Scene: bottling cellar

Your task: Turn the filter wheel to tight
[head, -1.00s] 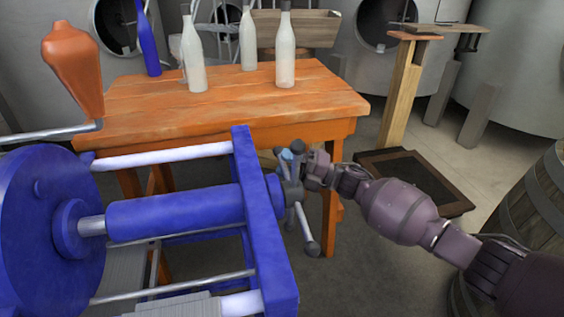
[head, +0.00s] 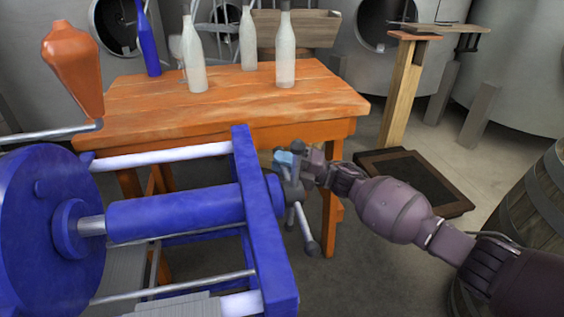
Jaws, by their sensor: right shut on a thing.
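The filter wheel (head: 293,194) is a small dark grey hub with knobbed spokes at the right end of the blue filter press (head: 175,212). One spoke with a round knob (head: 312,248) points down and slightly right. My right gripper (head: 288,160) is at the upper part of the wheel, shut on it, apparently at a spoke. Its fingers and the arm hide that spoke. A light blue patch shows at the fingertips. My left gripper is not in view.
An orange wooden table (head: 230,95) with several bottles stands behind the press. A crank with an orange handle (head: 76,68) rises at the left. A wooden scale (head: 402,95) and a barrel (head: 530,210) stand on the right, with open floor between.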

